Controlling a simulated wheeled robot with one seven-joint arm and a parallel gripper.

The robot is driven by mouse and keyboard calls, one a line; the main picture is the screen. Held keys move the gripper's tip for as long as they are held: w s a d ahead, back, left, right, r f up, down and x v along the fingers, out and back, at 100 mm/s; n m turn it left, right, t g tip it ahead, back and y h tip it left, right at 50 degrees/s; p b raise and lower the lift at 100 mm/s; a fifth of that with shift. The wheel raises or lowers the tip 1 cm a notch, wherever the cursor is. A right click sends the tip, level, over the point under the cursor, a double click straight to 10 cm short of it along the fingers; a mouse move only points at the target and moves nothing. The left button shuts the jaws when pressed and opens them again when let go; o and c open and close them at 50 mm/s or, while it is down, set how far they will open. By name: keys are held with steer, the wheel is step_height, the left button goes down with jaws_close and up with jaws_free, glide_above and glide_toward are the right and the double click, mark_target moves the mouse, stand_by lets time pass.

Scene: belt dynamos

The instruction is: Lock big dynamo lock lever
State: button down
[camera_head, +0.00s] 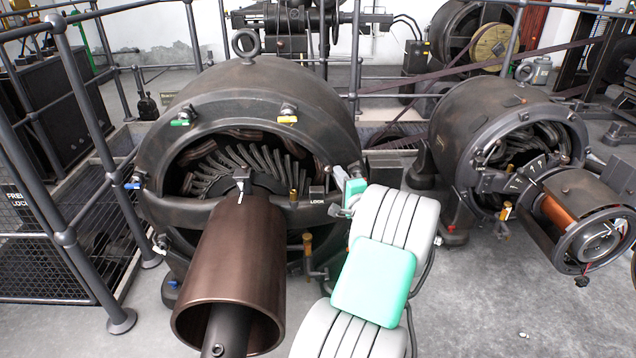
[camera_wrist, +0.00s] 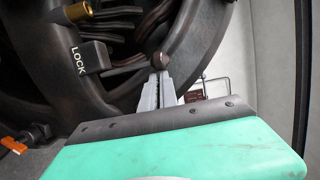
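The big dynamo (camera_head: 270,85) is the large dark machine left of centre in the head view. A block lettered LOCK (camera_head: 317,196) sits on its front, right of the bronze cylinder; it also shows in the wrist view (camera_wrist: 88,58). In the wrist view a dark lever with a round knob (camera_wrist: 160,60) extends right from beside that block. My gripper (camera_wrist: 161,80) is at the knob, its grey fingers close together with only a narrow gap. I cannot tell whether the tips touch the knob.
A bronze cylinder (camera_head: 232,265) juts forward from the big dynamo, left of my arm. A smaller dynamo (camera_head: 490,130) stands at the right. Grey railings (camera_head: 85,110) run along the left. Bare floor (camera_head: 480,310) lies at the lower right.

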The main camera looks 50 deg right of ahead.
steer(key=shift+s+a+f+b, duration=0.8)
steer(key=shift+s+a+f, duration=0.65)
steer(key=shift+a+f, duration=0.15)
stand_by(0.5)
